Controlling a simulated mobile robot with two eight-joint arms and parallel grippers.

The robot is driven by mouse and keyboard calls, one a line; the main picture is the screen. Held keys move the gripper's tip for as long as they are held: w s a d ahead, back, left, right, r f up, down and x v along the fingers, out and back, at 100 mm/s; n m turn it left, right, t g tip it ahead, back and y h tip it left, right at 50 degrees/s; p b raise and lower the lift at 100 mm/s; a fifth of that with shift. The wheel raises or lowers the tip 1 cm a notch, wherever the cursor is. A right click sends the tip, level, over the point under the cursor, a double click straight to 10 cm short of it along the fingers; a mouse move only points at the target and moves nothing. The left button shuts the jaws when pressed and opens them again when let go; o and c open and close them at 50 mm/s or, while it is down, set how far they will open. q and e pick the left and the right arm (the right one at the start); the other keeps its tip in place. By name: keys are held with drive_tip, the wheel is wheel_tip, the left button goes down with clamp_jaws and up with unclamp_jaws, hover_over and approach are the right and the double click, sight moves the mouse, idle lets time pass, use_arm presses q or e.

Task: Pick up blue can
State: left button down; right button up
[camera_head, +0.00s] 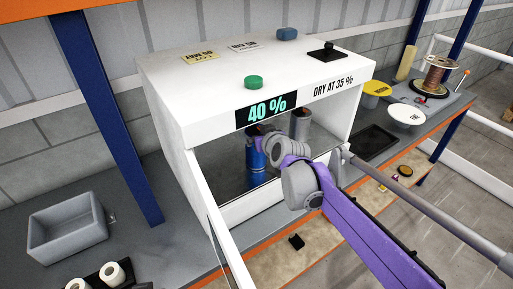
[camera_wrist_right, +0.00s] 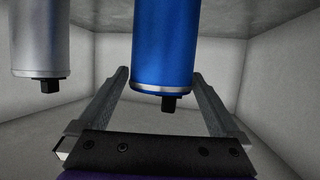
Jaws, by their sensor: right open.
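The blue can (camera_head: 255,160) is inside the white cabinet (camera_head: 180,110), on the left behind its open front. In the right wrist view the blue can (camera_wrist_right: 166,45) is large and central, with a silver rim and a dark square knob at one end. My right gripper (camera_wrist_right: 160,78) is open, with one finger on each side of the can. I cannot tell whether the fingers touch it. In the head view my right arm reaches into the cabinet and its wrist hides the fingertips.
A grey can (camera_head: 299,125) is close by on the right inside the cabinet; it also shows in the wrist view (camera_wrist_right: 40,40). The cabinet's walls and roof confine the space. A grey bin (camera_head: 66,228) and a black tray (camera_head: 374,141) flank the cabinet.

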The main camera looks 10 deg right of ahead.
drive_tip(key=x, duration=0.3)
drive_tip(key=shift+w+a+f, duration=0.1)
drive_tip(key=shift+w+f, duration=0.05)
clamp_jaws()
idle(0.4)
